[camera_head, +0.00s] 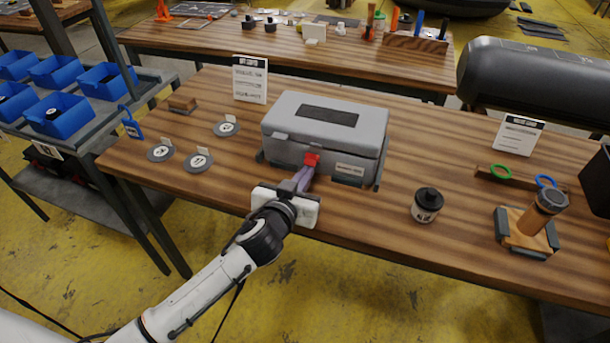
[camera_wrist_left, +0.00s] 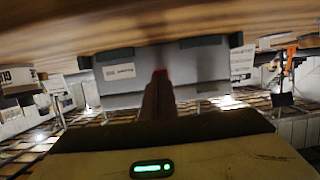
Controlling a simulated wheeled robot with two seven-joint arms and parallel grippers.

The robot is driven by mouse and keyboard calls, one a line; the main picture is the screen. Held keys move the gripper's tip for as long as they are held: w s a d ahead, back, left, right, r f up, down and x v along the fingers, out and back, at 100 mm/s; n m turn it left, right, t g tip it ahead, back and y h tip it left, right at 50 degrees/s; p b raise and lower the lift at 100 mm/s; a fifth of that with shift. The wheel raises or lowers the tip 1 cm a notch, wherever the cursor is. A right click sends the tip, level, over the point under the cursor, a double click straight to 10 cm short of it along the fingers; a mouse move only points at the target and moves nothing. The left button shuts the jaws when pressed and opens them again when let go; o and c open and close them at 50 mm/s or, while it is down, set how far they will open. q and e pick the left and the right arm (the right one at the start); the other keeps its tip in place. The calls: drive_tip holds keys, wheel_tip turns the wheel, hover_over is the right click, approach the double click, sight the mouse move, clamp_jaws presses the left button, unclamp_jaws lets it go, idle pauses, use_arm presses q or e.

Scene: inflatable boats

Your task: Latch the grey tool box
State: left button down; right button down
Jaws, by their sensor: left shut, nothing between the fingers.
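The grey tool box (camera_head: 285,152) stands on the wooden table with its lid (camera_head: 365,128) down. Its red latch (camera_head: 311,160) is at the middle of the front, along the lid seam; whether it is fastened I cannot tell. My left gripper (camera_head: 305,173) is shut and empty, its fingertips right at the latch, apparently touching it. In the left wrist view, which looks upside down, the closed fingers (camera_wrist_left: 159,85) cover most of the latch, and the box front (camera_wrist_left: 120,90) lies behind them. My right gripper is not in view.
A black-capped jar (camera_head: 427,206) and a wooden stand (camera_head: 527,238) are right of the box. Several grey discs (camera_head: 198,160) lie left of it. Sign cards (camera_head: 250,79) stand behind. A side rack holds blue bins (camera_head: 57,116). Bare tabletop lies between box and jar.

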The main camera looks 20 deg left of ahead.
use_arm(q)
drive_tip(key=shift+r, duration=0.15)
drive_tip(key=shift+w+r, duration=0.3)
drive_tip(key=shift+r, duration=0.45)
drive_tip(key=shift+w+r, duration=0.3)
drive_tip(key=shift+r, duration=0.1)
drive_tip(key=shift+s, duration=0.15)
drive_tip(key=v, duration=0.8)
drive_tip(key=shift+r, duration=0.3)
drive_tip(key=shift+s+f, duration=0.1)
idle(0.4)
